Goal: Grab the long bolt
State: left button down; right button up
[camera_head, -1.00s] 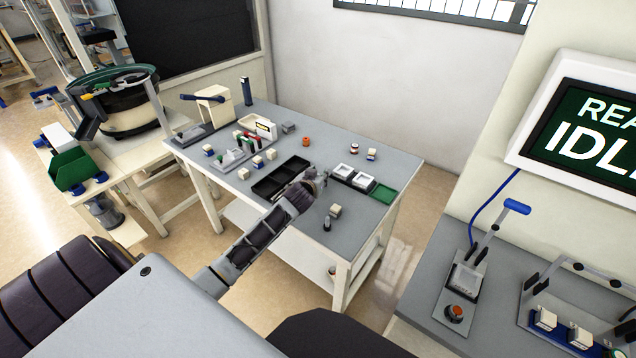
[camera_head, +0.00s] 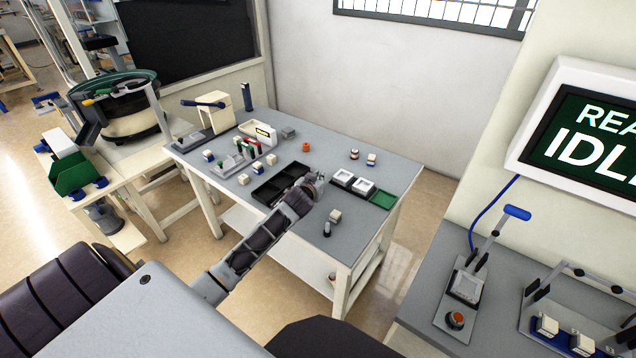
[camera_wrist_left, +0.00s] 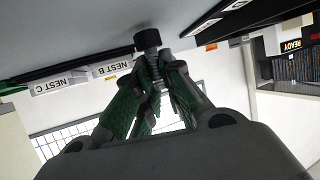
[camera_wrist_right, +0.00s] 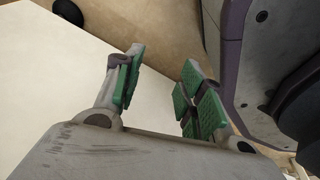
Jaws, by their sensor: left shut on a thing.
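My left gripper (camera_head: 313,187) is over the grey table, beside the black tray. In the left wrist view it (camera_wrist_left: 156,78) is shut on the long bolt (camera_wrist_left: 148,42), which has a wide dark head and a threaded shank. The head sticks out beyond the fingertips, and the lower shank is hidden between the green pads. In the head view the bolt is too small to make out clearly. My right gripper (camera_wrist_right: 163,80) is open and empty in the right wrist view, with its green pads apart. It does not show in the head view.
The grey table (camera_head: 350,240) holds a black tray (camera_head: 268,192), white nests (camera_head: 342,178), a green pad (camera_head: 383,199), a small cream block (camera_head: 335,215) and a dark upright peg (camera_head: 327,229). A second bench (camera_head: 425,290) with clamps stands at right.

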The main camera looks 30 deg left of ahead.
pick_arm(q)
notch_tip(320, 180, up, 8)
jog(key=shift+p, duration=0.65)
jog(key=shift+r, duration=0.7)
pick_arm(e)
jog(key=s, duration=0.1)
jog(key=s+d, duration=0.1)
jog(key=s+f, duration=0.1)
jog(key=shift+s+d, duration=0.15)
jog(key=shift+d, duration=0.15)
jog(key=shift+s, duration=0.25)
